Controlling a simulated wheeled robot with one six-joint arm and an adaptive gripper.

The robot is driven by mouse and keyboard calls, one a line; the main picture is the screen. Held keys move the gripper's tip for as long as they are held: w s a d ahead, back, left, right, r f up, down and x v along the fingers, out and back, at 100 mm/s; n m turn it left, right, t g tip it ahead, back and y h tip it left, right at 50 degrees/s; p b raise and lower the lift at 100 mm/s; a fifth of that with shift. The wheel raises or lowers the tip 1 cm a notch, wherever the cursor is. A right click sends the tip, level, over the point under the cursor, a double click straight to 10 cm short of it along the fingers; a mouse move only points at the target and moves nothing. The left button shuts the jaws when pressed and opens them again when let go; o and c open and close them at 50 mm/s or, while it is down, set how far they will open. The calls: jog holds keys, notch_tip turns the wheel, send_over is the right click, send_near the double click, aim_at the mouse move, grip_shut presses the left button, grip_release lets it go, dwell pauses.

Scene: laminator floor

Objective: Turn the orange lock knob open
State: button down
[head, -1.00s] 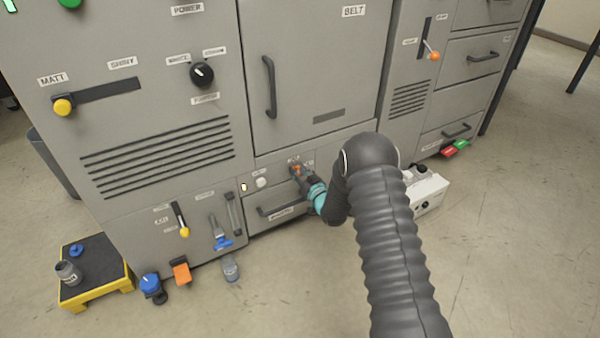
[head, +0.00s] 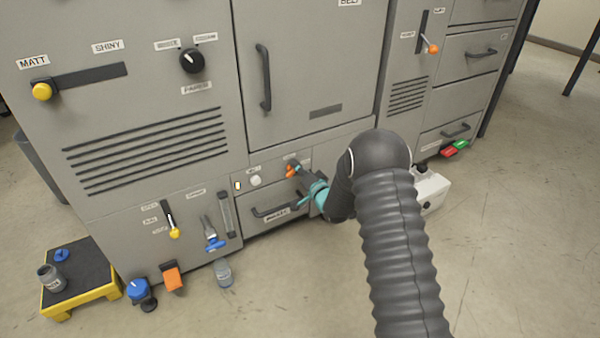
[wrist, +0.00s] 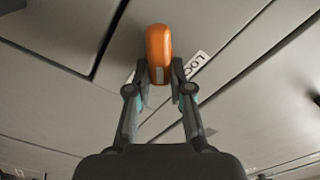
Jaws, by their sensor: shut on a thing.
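The orange lock knob (head: 290,172) sits on the narrow panel above the low drawer in the head view. In the wrist view the orange knob (wrist: 158,45) is a rounded bar, standing lengthwise up the picture. A label reading "LOC", cut off by the finger, lies right of it. My gripper (wrist: 159,75) has one finger on each side of the knob's near end and is shut on it. In the head view my gripper (head: 298,180) reaches the knob from the right, and its fingertips are small there.
The low drawer handle (head: 280,208) lies just under my gripper. A white button (head: 255,181) is left of the knob. A white box (head: 430,190) stands on the floor to the right behind my arm. A yellow step (head: 75,300) is at the left, with open floor in front.

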jog(key=shift+s+a+f+m+b, duration=0.15)
jog(key=shift+f+m, duration=0.15)
jog(key=shift+m, duration=0.9)
jog(key=shift+f+m+b, duration=0.2)
jog(key=shift+f+m, duration=0.05)
jog(key=shift+m, duration=0.95)
jog(key=shift+s+a+f+m+b, duration=0.15)
jog(key=shift+f+m, duration=0.15)
jog(key=shift+m, duration=0.9)
jog(key=shift+w+d, duration=0.1)
jog(key=c, duration=1.4)
grip_release()
jog(key=o, duration=0.4)
jog(key=shift+a+r, duration=0.1)
jog(key=shift+a, duration=0.25)
jog(key=shift+o, duration=0.2)
jog(key=v, duration=1.2)
jog(key=shift+d, duration=0.4)
